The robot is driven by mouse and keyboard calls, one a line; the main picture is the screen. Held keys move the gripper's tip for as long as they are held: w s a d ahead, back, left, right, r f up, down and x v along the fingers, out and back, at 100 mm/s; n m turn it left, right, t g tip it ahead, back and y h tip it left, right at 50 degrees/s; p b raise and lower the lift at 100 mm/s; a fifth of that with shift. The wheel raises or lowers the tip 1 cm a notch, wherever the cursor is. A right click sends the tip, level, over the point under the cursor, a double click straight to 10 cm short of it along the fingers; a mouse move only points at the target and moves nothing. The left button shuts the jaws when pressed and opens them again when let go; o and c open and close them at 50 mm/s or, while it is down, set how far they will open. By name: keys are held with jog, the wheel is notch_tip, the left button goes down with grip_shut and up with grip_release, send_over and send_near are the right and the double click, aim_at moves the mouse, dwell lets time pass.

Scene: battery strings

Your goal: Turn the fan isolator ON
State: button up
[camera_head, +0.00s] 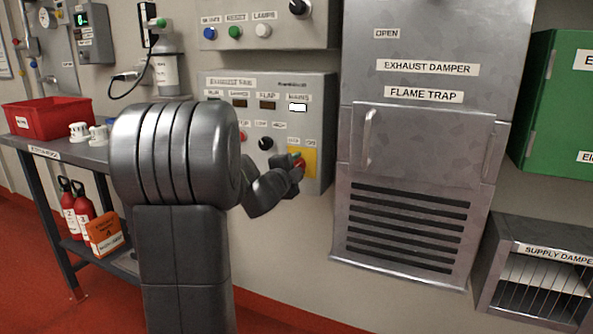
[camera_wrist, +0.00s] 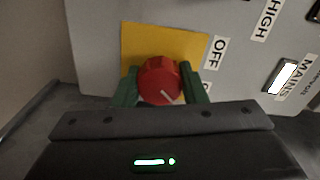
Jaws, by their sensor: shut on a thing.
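The fan isolator is a red rotary knob (camera_wrist: 160,82) on a yellow plate (camera_wrist: 140,40) at the lower right of the grey exhaust fan panel (camera_head: 318,140). In the wrist view my gripper (camera_wrist: 160,88) has its two green fingers on either side of the knob, shut on it. A white pointer line on the knob slants toward the lower right of that view. The OFF label (camera_wrist: 216,52) is beside the plate; a second label below it is mostly hidden by a finger. In the head view the knob (camera_head: 299,166) is partly covered by my gripper.
The MAINS indicator (camera_head: 298,107) is lit white. A black knob (camera_head: 266,143) is close to the left of the isolator. The flame trap cabinet (camera_head: 480,190) stands just right of the panel. A bench with a red bin (camera_head: 45,116) is at left.

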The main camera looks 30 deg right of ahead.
jog(key=shift+m, duration=0.3)
jog(key=o, duration=1)
jog(key=shift+p+v, duration=1.15)
jog(key=shift+v, duration=5.75)
jog(key=b+x, duration=0.2)
jog(key=x, duration=1.2)
